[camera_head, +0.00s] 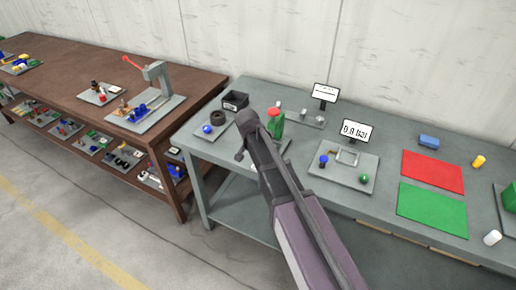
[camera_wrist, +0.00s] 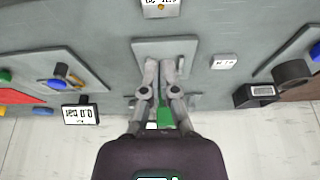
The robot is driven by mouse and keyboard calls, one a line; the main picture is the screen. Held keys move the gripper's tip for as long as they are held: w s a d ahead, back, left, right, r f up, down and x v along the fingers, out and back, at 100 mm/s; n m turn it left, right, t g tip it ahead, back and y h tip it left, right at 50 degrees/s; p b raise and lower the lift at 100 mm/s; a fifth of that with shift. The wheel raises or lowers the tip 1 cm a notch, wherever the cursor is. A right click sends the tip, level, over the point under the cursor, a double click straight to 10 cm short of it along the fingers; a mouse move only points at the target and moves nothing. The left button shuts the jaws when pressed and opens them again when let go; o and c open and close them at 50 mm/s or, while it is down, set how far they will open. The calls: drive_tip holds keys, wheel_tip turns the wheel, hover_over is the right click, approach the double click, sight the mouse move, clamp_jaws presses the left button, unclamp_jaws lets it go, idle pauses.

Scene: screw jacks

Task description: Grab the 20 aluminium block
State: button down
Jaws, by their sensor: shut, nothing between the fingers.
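My gripper (camera_wrist: 160,68) is shut and empty, with its two fingertips close together over a grey plate (camera_wrist: 143,46) in the wrist view. In the head view my gripper (camera_head: 240,153) hangs over the left part of the grey-green bench. A small pale block (camera_wrist: 223,61) with a dark mark on its face lies on the bench, right of the fingers in the wrist view and apart from them. It may be the 20 aluminium block, but the mark is too small to read. I cannot make it out in the head view, where my arm covers part of the bench.
A green jack (camera_head: 276,123) stands behind my gripper. A 0.0 bar display (camera_head: 357,130), a red mat (camera_head: 433,171) and a green mat (camera_head: 432,209) lie to the right.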

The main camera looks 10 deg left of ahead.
drive_tip(key=c, duration=0.9)
unclamp_jaws()
drive_tip(key=shift+r, duration=0.1)
drive_tip(key=o, duration=0.7)
drive_tip(key=shift+w+r+g+p, duration=0.3)
drive_tip(key=shift+r+g+p, duration=0.3)
drive_tip(key=shift+p, duration=0.3)
drive_tip(key=shift+o, duration=1)
drive_tip(key=shift+w+d+r+g+y+p, duration=0.1)
drive_tip(key=shift+r+g+y+p, duration=0.2)
drive_tip(key=shift+p, duration=0.15)
drive_tip(key=shift+d+r+g+y+p, duration=0.15)
drive_tip(key=shift+r+g+y+p, duration=0.3)
drive_tip(key=shift+g+p, duration=0.35)
wheel_tip(320, 180, down, 8)
drive_tip(key=b, duration=0.9)
drive_tip(key=shift+f, duration=0.25)
